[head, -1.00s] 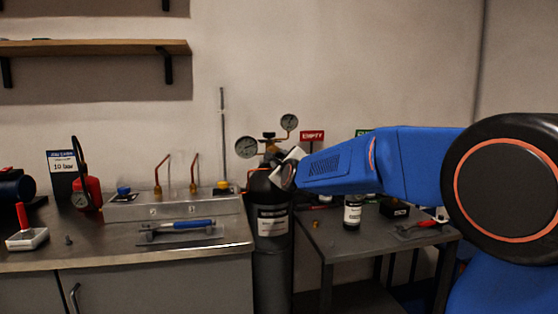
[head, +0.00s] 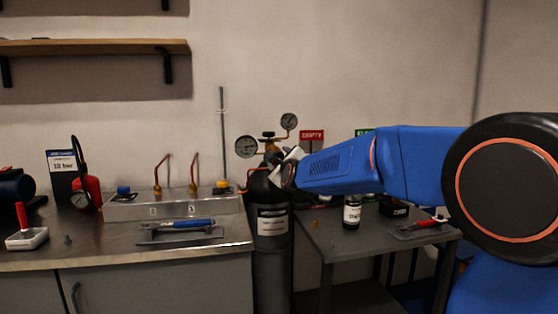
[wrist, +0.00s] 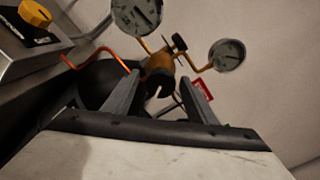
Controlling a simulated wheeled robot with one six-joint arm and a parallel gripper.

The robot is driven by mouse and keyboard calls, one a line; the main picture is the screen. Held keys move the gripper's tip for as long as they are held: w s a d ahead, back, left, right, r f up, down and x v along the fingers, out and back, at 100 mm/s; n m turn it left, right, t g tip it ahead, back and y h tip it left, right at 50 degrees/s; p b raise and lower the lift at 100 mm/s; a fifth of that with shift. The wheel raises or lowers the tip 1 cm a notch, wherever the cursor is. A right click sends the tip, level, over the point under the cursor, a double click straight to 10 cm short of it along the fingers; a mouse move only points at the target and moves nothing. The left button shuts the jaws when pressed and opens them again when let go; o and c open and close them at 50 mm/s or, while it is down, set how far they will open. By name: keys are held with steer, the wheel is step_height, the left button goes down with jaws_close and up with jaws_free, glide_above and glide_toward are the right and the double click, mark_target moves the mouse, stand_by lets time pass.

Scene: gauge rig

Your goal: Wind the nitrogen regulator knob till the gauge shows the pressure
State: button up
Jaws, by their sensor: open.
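The brass nitrogen regulator (head: 270,147) sits on top of the dark gas cylinder (head: 272,260), with a large gauge (head: 246,146) on the left and a smaller gauge (head: 289,121) on the right. In the wrist view its black knob (wrist: 160,81) shows between the tips of my gripper (wrist: 159,78). The jaws are open, one finger on each side of the knob; I cannot tell whether either touches it. The wrist view also shows both gauges (wrist: 137,14), but their needles are too small to read. A sign (head: 62,166) on the left bench reads 10 bar.
A metal bench (head: 110,250) stands left of the cylinder, with a valve box (head: 170,207). A lower side table (head: 330,243) on the right holds a labelled bottle (head: 352,213) and a red-handled tool (head: 424,223). An EMPTY sign (head: 312,136) is behind my arm.

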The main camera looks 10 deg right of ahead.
steer(key=s, duration=1.7)
steer(key=shift+s, duration=0.15)
steer(key=shift+f, duration=0.1)
steer(key=s+d+f+n+g, duration=0.3)
steer(key=s+f+n+g, duration=0.3)
steer(key=s+f+n, duration=0.7)
steer(key=s+d+f+n+g, duration=0.4)
steer(key=s+f+n+g, duration=0.3)
steer(key=s+f+n, duration=0.7)
steer(key=s+f, duration=0.1)
steer(key=s, duration=0.8)
steer(key=shift+s, duration=0.15)
